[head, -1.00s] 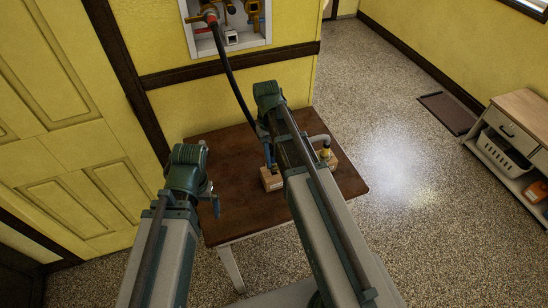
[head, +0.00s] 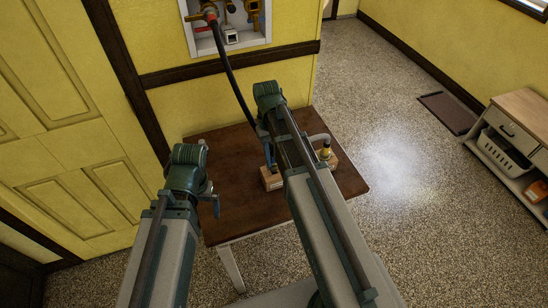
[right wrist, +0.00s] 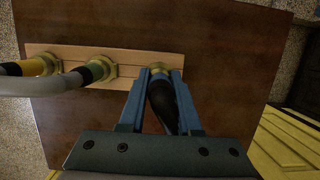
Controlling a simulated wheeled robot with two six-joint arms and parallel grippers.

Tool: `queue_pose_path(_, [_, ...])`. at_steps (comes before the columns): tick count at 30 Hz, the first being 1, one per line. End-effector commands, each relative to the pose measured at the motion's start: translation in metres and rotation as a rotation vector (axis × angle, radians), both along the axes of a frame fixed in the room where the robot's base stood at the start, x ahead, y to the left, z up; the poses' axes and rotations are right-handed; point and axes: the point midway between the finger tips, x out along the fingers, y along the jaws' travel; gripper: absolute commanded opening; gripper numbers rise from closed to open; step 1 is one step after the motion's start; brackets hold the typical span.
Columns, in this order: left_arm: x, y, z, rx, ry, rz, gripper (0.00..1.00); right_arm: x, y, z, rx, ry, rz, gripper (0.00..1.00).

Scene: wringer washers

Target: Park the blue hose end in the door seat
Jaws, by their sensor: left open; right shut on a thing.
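My right gripper (right wrist: 158,100) is shut on a dark hose end (right wrist: 161,98) between its blue fingers. The hose end points at a brass seat (right wrist: 160,68) at the door-side end of the wooden block (right wrist: 125,62), touching or partly in it; I cannot tell how deep. In the head view the block (head: 272,181) lies on the brown table, with my right gripper (head: 268,152) over its left end. The black hose (head: 232,80) runs up to the wall box.
Two other hose ends, one yellow-banded (right wrist: 42,65), occupy the block's other seats (right wrist: 103,68). The table (head: 240,215) is bare in front. A yellow door (head: 70,170) stands left. A shelf unit (head: 515,130) is far right, with open floor between.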

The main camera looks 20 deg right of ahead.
Motion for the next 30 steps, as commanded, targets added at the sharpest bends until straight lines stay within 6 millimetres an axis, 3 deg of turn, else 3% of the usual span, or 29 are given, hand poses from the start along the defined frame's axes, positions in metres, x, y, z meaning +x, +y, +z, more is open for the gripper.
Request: queue_pose_path(30, [0.0,0.0,-0.012,0.0,0.0,0.0,1.0,0.0,0.0,-0.012,0.0,0.0,0.0,0.0])
